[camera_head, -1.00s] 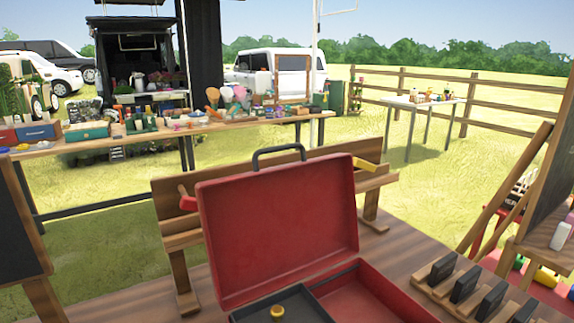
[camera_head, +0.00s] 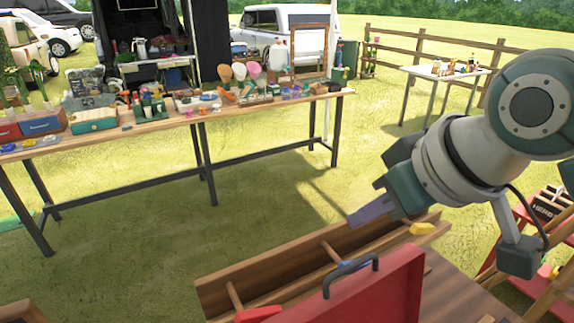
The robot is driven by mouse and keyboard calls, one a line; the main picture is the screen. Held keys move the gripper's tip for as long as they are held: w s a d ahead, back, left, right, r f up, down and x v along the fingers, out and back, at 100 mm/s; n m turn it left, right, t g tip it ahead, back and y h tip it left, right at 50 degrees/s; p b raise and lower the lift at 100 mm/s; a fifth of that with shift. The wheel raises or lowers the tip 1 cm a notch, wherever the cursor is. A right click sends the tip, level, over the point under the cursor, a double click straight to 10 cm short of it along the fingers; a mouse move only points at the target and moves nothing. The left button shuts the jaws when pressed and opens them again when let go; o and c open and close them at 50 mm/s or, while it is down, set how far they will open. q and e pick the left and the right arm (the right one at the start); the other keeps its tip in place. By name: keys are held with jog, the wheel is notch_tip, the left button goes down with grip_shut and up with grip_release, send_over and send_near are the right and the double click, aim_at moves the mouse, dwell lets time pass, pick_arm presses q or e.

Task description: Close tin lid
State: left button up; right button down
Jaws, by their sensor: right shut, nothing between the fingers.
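The red tin lid (camera_head: 388,292) stands raised at the bottom of the head view, with its dark handle (camera_head: 350,268) along the top edge. The tin's box part is below the picture and hidden. My right gripper (camera_head: 352,221) comes in from the upper right and points down to the left. Its fingers are shut and empty. In the picture it is just above the lid's handle, apart from it, over the wooden rack behind the tin. My left gripper is not in view.
A wooden rack (camera_head: 232,281) with red (camera_head: 258,314) and yellow (camera_head: 423,229) end pieces stands behind the lid. A long table (camera_head: 180,118) crowded with goods is farther back, and a white table (camera_head: 448,74) is at upper right. Open grass lies between.

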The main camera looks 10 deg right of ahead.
aim_at(347, 277)
jog(key=f, duration=0.2)
jog(key=f+p, duration=0.1)
jog(key=f, duration=0.2)
jog(key=w+f+p, duration=0.1)
jog(key=f, duration=0.2)
jog(key=shift+a, duration=0.2)
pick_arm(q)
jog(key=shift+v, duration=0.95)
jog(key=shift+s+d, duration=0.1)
pick_arm(e)
jog(key=shift+s, duration=0.1)
